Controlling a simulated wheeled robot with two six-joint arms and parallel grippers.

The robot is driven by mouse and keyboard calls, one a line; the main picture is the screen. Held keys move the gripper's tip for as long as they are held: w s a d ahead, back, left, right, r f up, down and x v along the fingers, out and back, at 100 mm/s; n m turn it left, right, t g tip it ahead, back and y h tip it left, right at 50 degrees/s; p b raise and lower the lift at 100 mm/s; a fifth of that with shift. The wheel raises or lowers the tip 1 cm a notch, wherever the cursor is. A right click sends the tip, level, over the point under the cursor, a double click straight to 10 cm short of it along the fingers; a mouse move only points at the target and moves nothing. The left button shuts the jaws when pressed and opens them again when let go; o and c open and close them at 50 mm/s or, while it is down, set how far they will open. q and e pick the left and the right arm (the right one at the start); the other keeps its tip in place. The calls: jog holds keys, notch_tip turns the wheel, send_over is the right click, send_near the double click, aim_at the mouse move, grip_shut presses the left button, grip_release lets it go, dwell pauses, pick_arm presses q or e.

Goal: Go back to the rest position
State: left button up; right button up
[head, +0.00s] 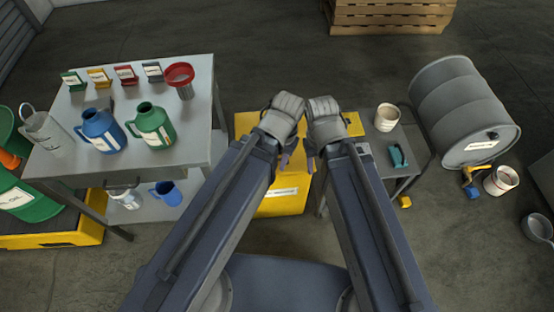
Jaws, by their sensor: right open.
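Both my arms reach forward side by side in the middle of the head view. My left gripper (284,160) hangs below its grey wrist, in front of a yellow cabinet; its fingers are mostly hidden, so I cannot tell if it is open. My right gripper (310,164) is close beside it on the right, pointing down, its jaws open with nothing visible in them. The two wrists are very near each other. The yellow cabinet (282,207) is behind and below both grippers, partly covered by the arms.
A grey table (197,152) on the left bears a blue jug (100,130), a green jug (152,125), a red funnel (180,78) and several small labelled stands. On the right are a small table (408,160), a grey drum (462,110) and a white bucket (501,180). A pallet (390,16) stands behind.

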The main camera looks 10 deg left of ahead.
notch_tip(320, 180, up, 5)
jog(key=p, duration=0.5)
dwell(0.9)
